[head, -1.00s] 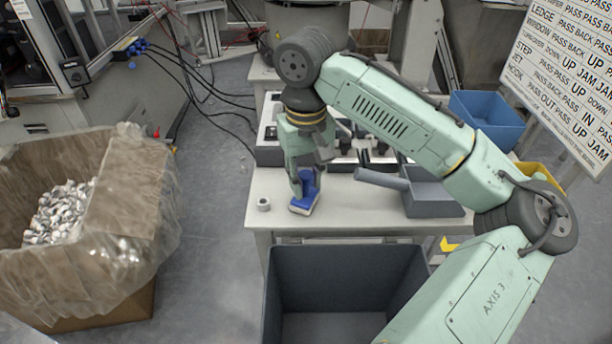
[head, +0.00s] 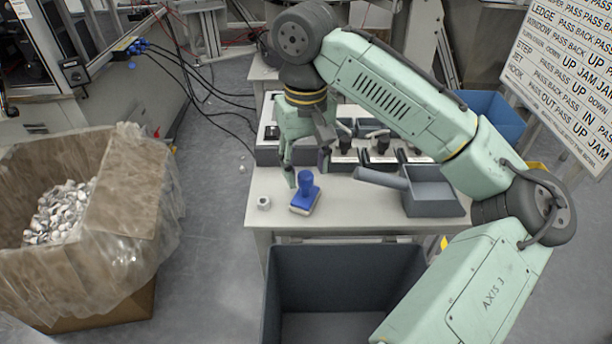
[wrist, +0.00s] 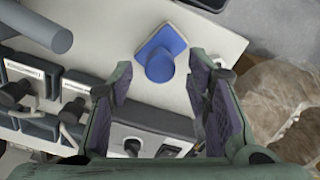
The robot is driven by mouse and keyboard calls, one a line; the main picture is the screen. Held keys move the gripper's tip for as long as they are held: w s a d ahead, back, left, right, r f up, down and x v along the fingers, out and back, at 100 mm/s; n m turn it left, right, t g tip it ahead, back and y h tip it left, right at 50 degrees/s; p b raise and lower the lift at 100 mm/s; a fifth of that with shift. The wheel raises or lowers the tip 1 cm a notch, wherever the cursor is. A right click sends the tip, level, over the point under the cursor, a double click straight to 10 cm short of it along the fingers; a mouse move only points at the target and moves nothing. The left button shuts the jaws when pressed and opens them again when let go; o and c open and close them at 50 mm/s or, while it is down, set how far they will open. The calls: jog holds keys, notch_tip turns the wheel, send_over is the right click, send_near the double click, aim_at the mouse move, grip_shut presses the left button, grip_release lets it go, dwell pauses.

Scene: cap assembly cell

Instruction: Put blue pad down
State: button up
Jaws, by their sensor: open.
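The blue pad (head: 306,194) has an upright knob handle and a flat base with a pale lower edge. It rests on the white table (head: 350,215) near its front left. It also shows in the wrist view (wrist: 161,54), with the knob facing the camera. My gripper (head: 306,170) is open and empty, raised above and just behind the pad. In the wrist view the two fingers of my gripper (wrist: 158,85) stand wide apart, with the pad beyond their tips and nothing between them.
A small white cap (head: 263,203) lies left of the pad. A grey tray (head: 435,190) with a thick grey handle stands to the right. Fixtures with black clamps (head: 380,150) line the table's back. A dark bin (head: 345,265) stands in front; a box of caps (head: 130,190) stands left.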

notch_tip(320, 180, up, 9)
jog(key=shift+f, duration=0.15)
dwell(0.4)
